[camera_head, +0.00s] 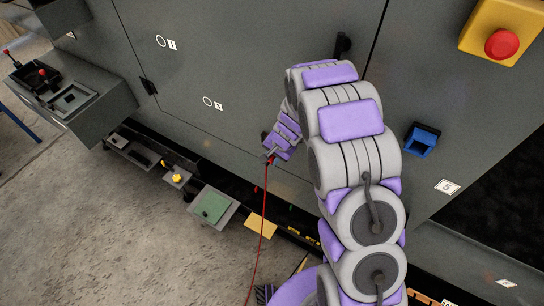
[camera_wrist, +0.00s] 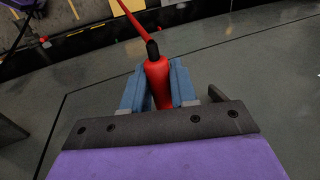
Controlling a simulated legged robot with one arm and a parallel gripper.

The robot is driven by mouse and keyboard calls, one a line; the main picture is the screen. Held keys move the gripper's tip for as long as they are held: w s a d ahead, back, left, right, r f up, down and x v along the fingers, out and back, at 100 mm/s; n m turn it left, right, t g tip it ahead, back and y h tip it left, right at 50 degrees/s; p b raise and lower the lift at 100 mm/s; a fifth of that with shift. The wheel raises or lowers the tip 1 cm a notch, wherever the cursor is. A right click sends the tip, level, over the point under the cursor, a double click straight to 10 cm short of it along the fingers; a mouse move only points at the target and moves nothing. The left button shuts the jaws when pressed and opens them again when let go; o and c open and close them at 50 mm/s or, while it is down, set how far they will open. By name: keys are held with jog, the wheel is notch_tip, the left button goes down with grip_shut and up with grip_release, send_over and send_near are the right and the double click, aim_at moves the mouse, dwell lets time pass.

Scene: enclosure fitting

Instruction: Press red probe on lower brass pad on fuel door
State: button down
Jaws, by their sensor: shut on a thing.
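My gripper (camera_wrist: 157,88) is shut on the red probe (camera_wrist: 158,72), with one blue finger on each side of it. A black collar and a red cable (camera_wrist: 132,18) come off the probe's end and run to the top of the wrist view. In the head view my gripper (camera_head: 270,155) is small and close to the lower part of the grey cabinet front, and the red cable (camera_head: 262,230) hangs from it. The probe's tip is hidden by the gripper. I cannot make out the brass pads or tell which panel is the fuel door.
The grey cabinet front (camera_head: 240,60) has panels labelled 1 and 3. A red button on a yellow box (camera_head: 495,28) is at the upper right, above a blue holder (camera_head: 422,141). A green plate (camera_head: 211,206) and a yellow knob (camera_head: 177,178) sit low down. Floor is free at lower left.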

dwell(0.3)
jog(key=s+a+b, duration=0.3)
jog(key=s, duration=0.2)
jog(key=shift+s+a, duration=0.4)
jog(key=shift+w+r, duration=0.1)
dwell(2.2)
